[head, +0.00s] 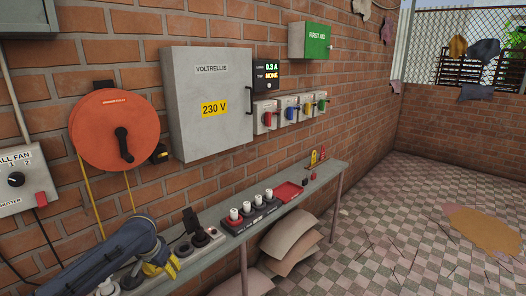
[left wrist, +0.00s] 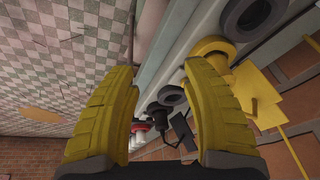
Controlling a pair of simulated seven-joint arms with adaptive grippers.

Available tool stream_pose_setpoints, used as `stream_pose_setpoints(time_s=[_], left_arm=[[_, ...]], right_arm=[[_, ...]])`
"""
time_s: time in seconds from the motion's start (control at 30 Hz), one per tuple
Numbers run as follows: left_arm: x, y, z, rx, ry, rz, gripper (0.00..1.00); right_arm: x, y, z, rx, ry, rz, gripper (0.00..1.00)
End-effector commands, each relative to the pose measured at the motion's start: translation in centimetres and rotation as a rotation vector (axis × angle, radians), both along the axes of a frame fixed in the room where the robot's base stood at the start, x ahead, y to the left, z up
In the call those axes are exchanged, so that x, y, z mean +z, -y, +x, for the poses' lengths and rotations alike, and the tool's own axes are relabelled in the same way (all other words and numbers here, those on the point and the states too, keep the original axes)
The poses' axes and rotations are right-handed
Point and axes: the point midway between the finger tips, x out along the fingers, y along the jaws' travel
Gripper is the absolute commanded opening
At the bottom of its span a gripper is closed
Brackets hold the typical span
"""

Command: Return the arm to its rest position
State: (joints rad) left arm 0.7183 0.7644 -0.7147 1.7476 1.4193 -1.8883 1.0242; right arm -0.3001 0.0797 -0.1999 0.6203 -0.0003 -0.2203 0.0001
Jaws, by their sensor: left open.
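My left arm (head: 105,255) comes in from the lower left of the head view, over the near end of the narrow grey shelf (head: 318,183). Its left gripper (head: 163,264) has yellow fingers and is low at the shelf, left of a round socket (head: 205,238). In the left wrist view the left gripper (left wrist: 160,72) has its two fingers wide apart, with nothing held between them. The shelf and dark round parts show beyond the fingers. My right gripper is in neither view.
A black upright piece (head: 190,220) and a dark strip with several white-topped plugs (head: 255,212) stand on the shelf, then a red tray (head: 288,192). A red-orange reel (head: 115,130) and a grey 230 V box (head: 208,100) hang on the brick wall. The tiled floor at right is largely open.

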Motion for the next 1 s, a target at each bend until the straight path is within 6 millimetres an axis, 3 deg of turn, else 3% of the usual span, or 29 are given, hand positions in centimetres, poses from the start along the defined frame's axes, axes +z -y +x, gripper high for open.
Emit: stream_pose_setpoints(time_s=[0.03,0.2,0.5,0.77,1.0], left_arm=[[-1.9,1.8,-1.1,-0.049,0.009,0.003,0.48],[-5.8,6.1,-4.1,-0.183,0.075,0.027,0.48],[-10.2,11.3,-10.6,-0.327,0.197,0.077,0.48],[-11.8,12.2,-17.2,-0.362,0.278,0.165,0.48],[-11.8,9.9,-24.2,-0.343,0.298,0.305,0.48]], right_arm=[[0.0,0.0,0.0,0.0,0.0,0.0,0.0],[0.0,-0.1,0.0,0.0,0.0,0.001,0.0],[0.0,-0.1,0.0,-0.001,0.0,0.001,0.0],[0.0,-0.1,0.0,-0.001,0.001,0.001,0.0],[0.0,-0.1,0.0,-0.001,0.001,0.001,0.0]])
